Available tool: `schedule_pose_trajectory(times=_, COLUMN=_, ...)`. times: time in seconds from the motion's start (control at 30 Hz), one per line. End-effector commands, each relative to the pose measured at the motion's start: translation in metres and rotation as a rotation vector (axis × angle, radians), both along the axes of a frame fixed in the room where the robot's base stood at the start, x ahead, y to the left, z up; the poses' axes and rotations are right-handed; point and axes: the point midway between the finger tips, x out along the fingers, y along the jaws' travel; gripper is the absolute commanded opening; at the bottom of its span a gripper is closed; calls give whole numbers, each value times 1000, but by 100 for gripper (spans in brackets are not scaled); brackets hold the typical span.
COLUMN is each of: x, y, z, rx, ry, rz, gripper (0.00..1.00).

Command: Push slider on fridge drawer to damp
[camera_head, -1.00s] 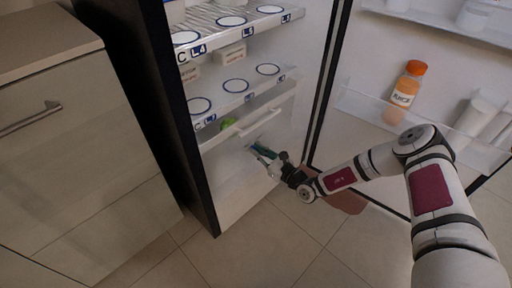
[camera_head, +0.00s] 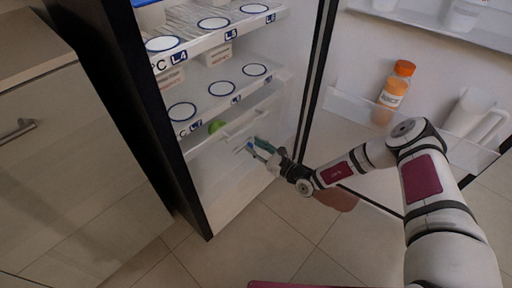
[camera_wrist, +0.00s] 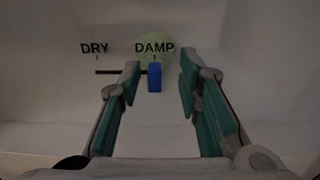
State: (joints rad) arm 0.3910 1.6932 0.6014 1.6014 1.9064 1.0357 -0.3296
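The fridge drawer (camera_head: 220,168) is a pale front with a long handle (camera_head: 247,124) along its top. In the wrist view, a blue slider (camera_wrist: 154,78) sits directly under the DAMP label (camera_wrist: 154,48). The DRY label (camera_wrist: 94,48) is at the left end of the dark track (camera_wrist: 112,72). My gripper (camera_wrist: 160,76) is open, with one green-padded finger on each side of the slider. A narrow gap shows between the left finger and the slider, and a wider one on the right. The head view shows my gripper (camera_head: 260,150) at the drawer front.
Shelves (camera_head: 220,45) with ringed spots are above the drawer. A green round item (camera_head: 216,126) shows behind the drawer's top edge. A cabinet (camera_head: 75,165) stands on the left.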

Motion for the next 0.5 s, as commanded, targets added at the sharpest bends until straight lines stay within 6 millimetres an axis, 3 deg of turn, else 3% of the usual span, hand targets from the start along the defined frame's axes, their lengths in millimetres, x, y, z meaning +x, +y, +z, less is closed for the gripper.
schedule_pose_trajectory(times=0.17, x=-8, y=-12, z=0, rx=1, ry=1, rz=-1, gripper=32)
schedule_pose_trajectory(times=0.5, x=-49, y=-65, z=0, rx=0, ry=2, rz=-2, gripper=32)
